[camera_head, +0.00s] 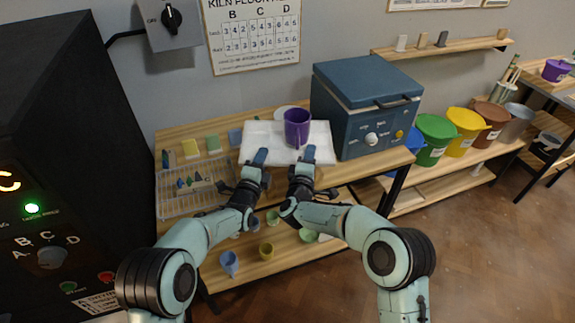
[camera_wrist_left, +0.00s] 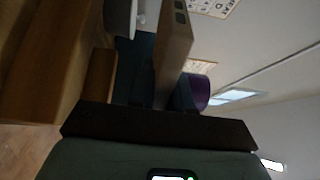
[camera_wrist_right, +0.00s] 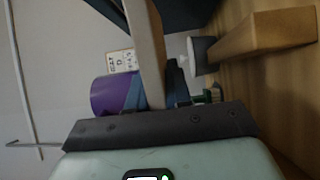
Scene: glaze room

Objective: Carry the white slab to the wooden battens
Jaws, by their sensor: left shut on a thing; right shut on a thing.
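The white slab (camera_head: 260,136) is in front of the wall, left of the blue kiln, with a purple jug (camera_head: 297,127) standing on it. My left gripper (camera_head: 258,158) and right gripper (camera_head: 309,154) are both shut on its near edge, left and right of the jug. The slab's edge also shows in the left wrist view (camera_wrist_left: 174,45) and right wrist view (camera_wrist_right: 147,45). A wooden batten (camera_wrist_right: 265,33) lies on the bench below the slab in the right wrist view, with a gap between. Another wooden bar (camera_wrist_left: 99,76) shows in the left wrist view. The slab hides the battens in the head view.
The blue kiln (camera_head: 366,100) stands close to the slab's right end. A wire rack (camera_head: 190,188) with small cones is on the left. A white round thing (camera_head: 287,112) shows behind the slab. Coloured buckets (camera_head: 435,136) stand further right. Small cups are on the lower shelf.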

